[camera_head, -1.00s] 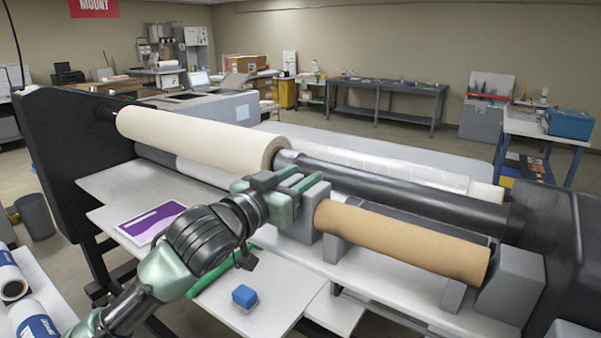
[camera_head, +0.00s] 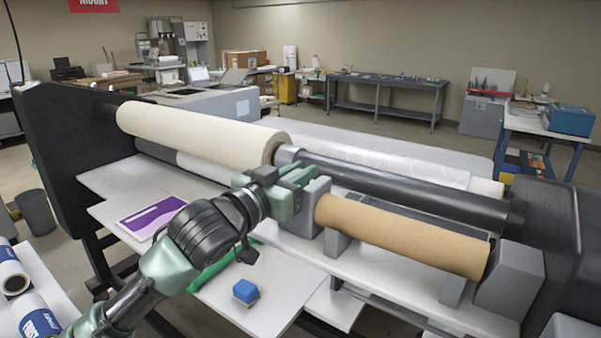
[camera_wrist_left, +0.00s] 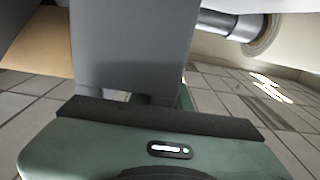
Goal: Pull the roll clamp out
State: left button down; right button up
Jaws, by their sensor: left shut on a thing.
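The roll clamp, a grey block (camera_head: 309,208), stands at the left end of the brown roll (camera_head: 400,235) on the machine's front. My left gripper (camera_head: 290,188) is shut on this block from the left. In the left wrist view the grey block (camera_wrist_left: 132,45) fills the space in front of the green gripper body, with the brown roll (camera_wrist_left: 40,42) at its left. The fingers hide part of the block's upper side in the head view. My right gripper is not in view.
A cream roll (camera_head: 195,132) on a dark shaft (camera_head: 420,192) lies just behind the clamp. Another grey block (camera_head: 508,280) stands at the brown roll's right end. A blue block (camera_head: 245,292) and a purple-printed sheet (camera_head: 150,217) lie on the white table panels.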

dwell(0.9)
pick_arm(q)
jog(key=w+a+p, duration=0.1)
jog(key=a, duration=0.1)
jog(key=w+a+p, duration=0.1)
jog(key=w+a, duration=0.1)
jog(key=shift+a, duration=0.1)
jog(key=c, duration=1.7)
grip_release()
jog(key=shift+c, duration=0.2)
jog(key=o, duration=0.4)
jog(key=shift+w+a, duration=0.1)
